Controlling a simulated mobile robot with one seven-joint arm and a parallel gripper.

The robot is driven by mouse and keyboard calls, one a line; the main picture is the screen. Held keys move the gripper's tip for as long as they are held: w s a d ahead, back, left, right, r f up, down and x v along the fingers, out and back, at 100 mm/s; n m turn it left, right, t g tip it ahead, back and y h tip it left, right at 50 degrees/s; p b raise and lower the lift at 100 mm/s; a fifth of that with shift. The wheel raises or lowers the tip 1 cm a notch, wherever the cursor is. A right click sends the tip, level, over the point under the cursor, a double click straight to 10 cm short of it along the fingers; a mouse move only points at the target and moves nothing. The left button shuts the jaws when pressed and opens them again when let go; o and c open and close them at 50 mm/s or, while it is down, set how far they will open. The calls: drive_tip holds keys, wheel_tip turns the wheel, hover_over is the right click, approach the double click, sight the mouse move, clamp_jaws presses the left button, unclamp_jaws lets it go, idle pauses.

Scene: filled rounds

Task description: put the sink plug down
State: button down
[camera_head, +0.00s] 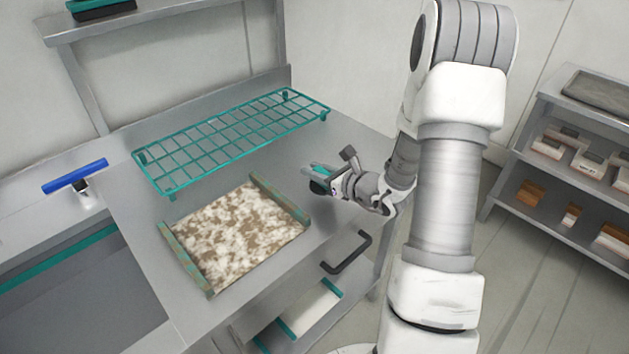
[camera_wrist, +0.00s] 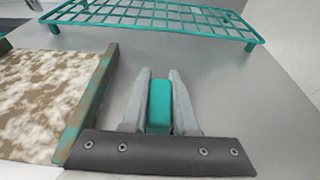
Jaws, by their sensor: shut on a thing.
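My gripper (camera_wrist: 160,104) is shut on a teal block-like thing, which I take to be the sink plug (camera_wrist: 159,108). In the wrist view it sits between the two grey fingers, over bare grey counter. In the head view my gripper (camera_head: 318,180) is at the right part of the metal counter (camera_head: 335,150), right of the mottled tray and in front of the teal rack. The plug is mostly hidden there by the fingers. I cannot tell whether it touches the counter.
A mottled brown-and-white tray (camera_head: 240,235) with worn teal sides lies left of my gripper. A teal wire rack (camera_head: 235,140) stands behind. Bare counter surrounds my gripper.

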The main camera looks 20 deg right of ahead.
drive_tip(key=shift+f, duration=1.65)
drive_tip(key=shift+f+b, duration=0.2)
drive_tip(key=shift+b, duration=0.15)
drive_tip(key=c, duration=0.7)
unclamp_jaws()
